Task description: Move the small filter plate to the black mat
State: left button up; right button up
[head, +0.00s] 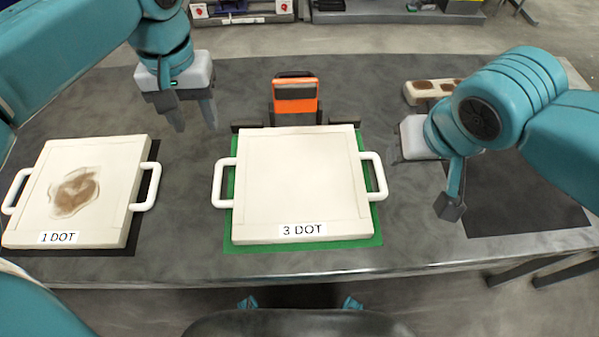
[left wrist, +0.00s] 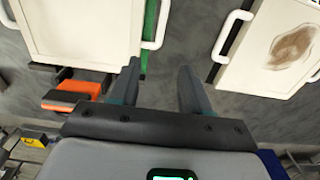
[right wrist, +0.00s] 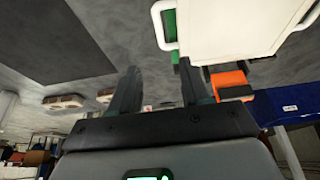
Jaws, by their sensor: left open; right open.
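A flat cream filter plate (head: 298,180) labelled "3 DOT" lies on a green mat (head: 375,240) at the middle of the table, with a white handle on each side. A second cream plate (head: 110,185) labelled "1 DOT", with a brown stain, lies on a dark mat at the left. The black mat (head: 520,205) at the right shows bare. My left gripper (head: 193,118) is open and empty, above the table between the two plates and behind them. My right gripper (head: 420,172) is open and empty between the "3 DOT" plate and the black mat; its fingers are largely hidden.
An orange and black device (head: 295,95) stands behind the middle plate, with dark blocks beside it. A cream piece with brown patches (head: 418,88) lies at the back right, partly behind my right arm. Grey table shows between the plates.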

aim_at(217, 175)
pick_arm(q)
jog(key=f, duration=1.5)
jog(key=shift+s+f, duration=0.3)
jog(key=shift+s, duration=0.05)
pick_arm(e)
jog(key=x, duration=1.5)
jog(key=shift+s+f, duration=0.1)
jog(key=shift+f, duration=0.25)
pick_arm(q)
jog(key=shift+w+f, duration=0.15)
jog(key=shift+f, duration=0.15)
pick_arm(e)
jog(key=shift+f, duration=0.2)
pick_arm(q)
jog(key=shift+r, duration=0.1)
jog(key=c, duration=0.9)
pick_arm(e)
jog(key=c, duration=0.9)
pick_arm(q)
grip_shut()
pick_arm(e)
grip_shut()
jog(key=shift+r, duration=0.15)
